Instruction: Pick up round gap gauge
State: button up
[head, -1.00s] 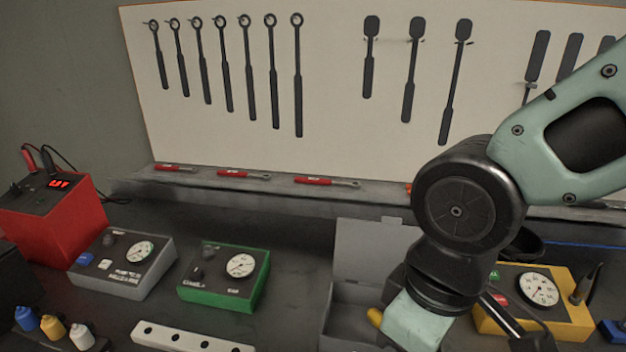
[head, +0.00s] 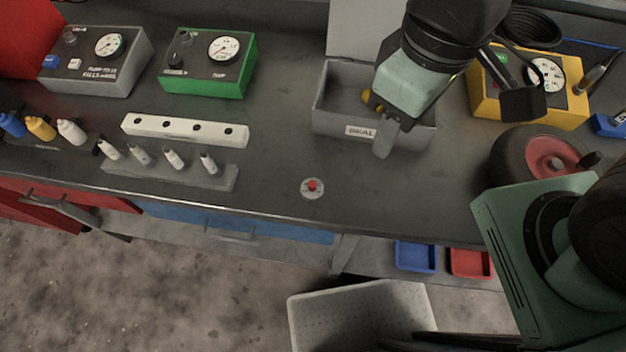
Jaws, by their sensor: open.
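A small round pale disc with a red centre (head: 312,188), which looks like the round gap gauge, lies flat on the dark workbench near its front edge. My gripper (head: 381,122) hangs over the front of the grey metal box, up and right of the disc and apart from it. It is open with nothing visible between its fingers. One grey finger shows clearly; the other is mostly hidden by the gripper body.
A white block with holes (head: 184,130) and a grey rack of small bottles (head: 170,178) lie left. A black wheel (head: 510,160) is right. Bench around the disc is clear.

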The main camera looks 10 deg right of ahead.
aim_at(311, 189)
jog(key=k+l, duration=0.15)
jog(key=k, duration=0.2)
jog(key=k+u, duration=0.25)
jog(key=u, duration=0.25)
jog(key=k+u, duration=0.3)
jog(key=u, duration=0.85)
